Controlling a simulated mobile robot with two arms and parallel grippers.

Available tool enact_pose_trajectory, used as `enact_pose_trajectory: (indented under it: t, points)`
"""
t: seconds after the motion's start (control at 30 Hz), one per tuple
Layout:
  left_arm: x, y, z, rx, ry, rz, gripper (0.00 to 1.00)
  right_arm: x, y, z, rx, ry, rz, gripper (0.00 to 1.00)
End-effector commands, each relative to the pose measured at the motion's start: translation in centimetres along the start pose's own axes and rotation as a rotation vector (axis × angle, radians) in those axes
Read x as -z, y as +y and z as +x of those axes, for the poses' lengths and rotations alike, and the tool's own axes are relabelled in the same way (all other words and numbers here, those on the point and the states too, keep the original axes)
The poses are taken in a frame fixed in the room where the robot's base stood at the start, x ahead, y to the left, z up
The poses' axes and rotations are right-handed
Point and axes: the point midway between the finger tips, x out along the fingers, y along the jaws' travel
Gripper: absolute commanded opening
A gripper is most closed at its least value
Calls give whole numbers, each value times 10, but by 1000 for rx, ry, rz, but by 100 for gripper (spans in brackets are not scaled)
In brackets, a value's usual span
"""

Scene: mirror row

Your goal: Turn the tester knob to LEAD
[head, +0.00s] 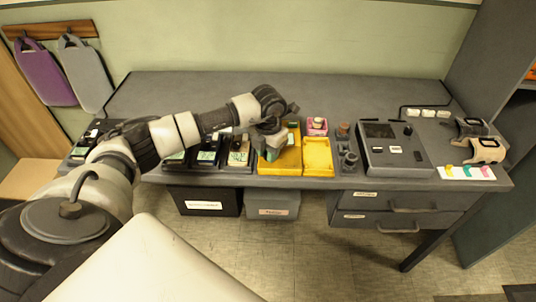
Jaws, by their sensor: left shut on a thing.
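The tester (380,165) is a dark grey box on the right half of the bench, with a dark screen at its upper left. A small black knob (407,130) sits at its upper right; I cannot read where it points. My left gripper (271,132) is above the yellow tray (293,161), well left of the tester. My right gripper is not in view.
A second yellow tray (318,157) lies beside the first. Coloured tags (467,173) and two holders (487,151) lie to the right. Dark trays with devices (207,155) lie left.

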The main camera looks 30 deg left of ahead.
Motion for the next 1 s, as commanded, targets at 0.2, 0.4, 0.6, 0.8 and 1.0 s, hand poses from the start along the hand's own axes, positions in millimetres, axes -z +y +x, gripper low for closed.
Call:
enact_pose_trajectory:
  t: [0.2, 0.4, 0.6, 0.8, 1.0]
  points:
    - [-1, 1, 0, -1, -3, 102, 3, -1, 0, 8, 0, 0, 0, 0]
    - [-1, 1, -1, -1, -3, 150, 3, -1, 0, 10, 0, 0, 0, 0]
    - [-1, 1, -1, -1, -3, 164, 3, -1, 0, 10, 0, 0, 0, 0]
    - [-1, 1, -1, -1, -3, 164, 3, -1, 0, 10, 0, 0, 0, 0]
    - [-1, 0, -1, -1, -3, 163, 44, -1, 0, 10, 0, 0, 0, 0]
